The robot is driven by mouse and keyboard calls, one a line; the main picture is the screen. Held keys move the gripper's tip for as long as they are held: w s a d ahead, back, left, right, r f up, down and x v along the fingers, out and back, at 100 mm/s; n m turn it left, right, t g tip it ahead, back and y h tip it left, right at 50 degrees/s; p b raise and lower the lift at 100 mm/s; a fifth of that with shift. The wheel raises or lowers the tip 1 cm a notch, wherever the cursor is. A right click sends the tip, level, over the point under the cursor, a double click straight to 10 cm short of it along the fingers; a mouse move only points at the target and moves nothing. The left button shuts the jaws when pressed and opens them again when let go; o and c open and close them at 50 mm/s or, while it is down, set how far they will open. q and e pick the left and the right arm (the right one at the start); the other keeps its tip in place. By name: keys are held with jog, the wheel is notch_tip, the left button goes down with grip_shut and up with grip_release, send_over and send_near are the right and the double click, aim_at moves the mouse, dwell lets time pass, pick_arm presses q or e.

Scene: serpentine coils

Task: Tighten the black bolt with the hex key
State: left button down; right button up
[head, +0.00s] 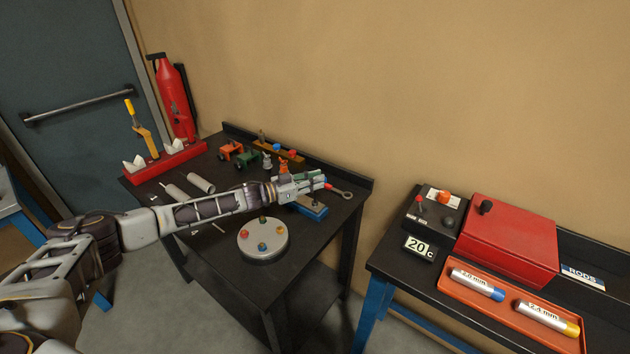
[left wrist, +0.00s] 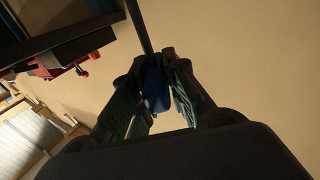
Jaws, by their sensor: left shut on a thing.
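My left gripper (head: 318,181) reaches over the far right part of the dark table. In the left wrist view its fingers (left wrist: 158,88) are shut on a blue-handled tool (left wrist: 155,92) with a dark straight shaft (left wrist: 140,28). I cannot tell for certain that this tool is the hex key. A blue block (head: 312,210) lies below the gripper, partly hidden by it. A round pale disc (head: 262,252) with several coloured knobs stands on the table in front of the arm. I cannot make out the black bolt. My right gripper is not in view.
A ring-ended metal tool (head: 345,194) shows just right of the gripper, near the table's edge. Small orange (head: 230,150) and green (head: 247,159) clamps and grey cylinders (head: 200,183) stand behind the arm. A second table with a red box (head: 510,240) is at right, across a gap.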

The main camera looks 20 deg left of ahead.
pick_arm(q)
jog(key=shift+m+g+h, duration=0.5)
jog(key=shift+g, duration=0.1)
jog(key=shift+m+g+h+b, duration=0.5)
jog(key=shift+m+g+b, duration=0.1)
jog(key=shift+g+b, duration=0.15)
jog(key=shift+m+g+h+b, duration=0.7)
jog(key=shift+m+g+b, duration=0.3)
jog(key=shift+g+b, duration=0.5)
